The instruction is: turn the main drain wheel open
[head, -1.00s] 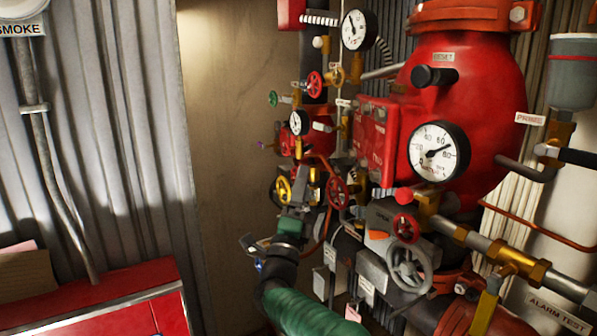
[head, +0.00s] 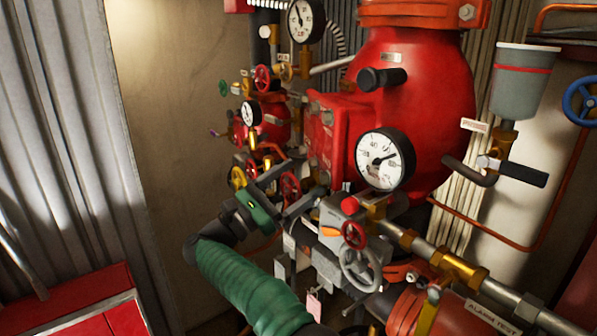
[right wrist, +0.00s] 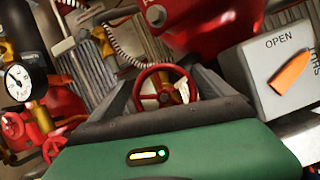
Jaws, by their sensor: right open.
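My right gripper (head: 291,186) is open and reaches in among the valves, its arm in a green sleeve. A red handwheel (right wrist: 163,86) shows in the right wrist view between the two dark fingers, beyond the palm. It seems not gripped; contact cannot be told. In the head view this red wheel (head: 290,189) is partly covered by the fingers. A grey handwheel (head: 361,269) is lower right, with a small red handwheel (head: 353,235) just above it. No readable label shows which wheel is the main drain. My left gripper is out of view.
A grey box with an orange pointer (right wrist: 290,73), marked OPEN and SHUT, is close right of the gripper. A large gauge (head: 385,160) is on the red valve body (head: 425,110). Free room lies before the tan panel (head: 165,130).

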